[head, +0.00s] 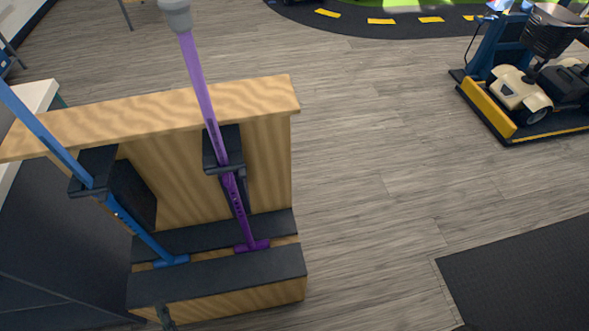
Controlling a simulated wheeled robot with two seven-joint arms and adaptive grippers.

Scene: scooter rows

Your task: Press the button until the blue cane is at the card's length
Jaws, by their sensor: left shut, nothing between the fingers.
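The blue cane (45,133) leans in a wooden rack (270,170) at the left. Its shaft passes a black holder (94,172), and its blue foot rests in the slot behind the rack's black-topped front step. Its upper end is cut off at the left edge. Small dark marks show on its lower shaft; I cannot make out the button clearly. No card with a length is legible in this view. My left gripper (166,317) shows only as a small dark tip at the bottom edge, in front of the step. It is shut and empty. My right gripper is out of view.
A purple cane (200,90) with a grey top stands to the right of the blue cane in the same rack. A cream scooter (520,90) sits on a yellow-edged platform at upper right. A dark mat (520,275) lies lower right. The wooden floor between is clear.

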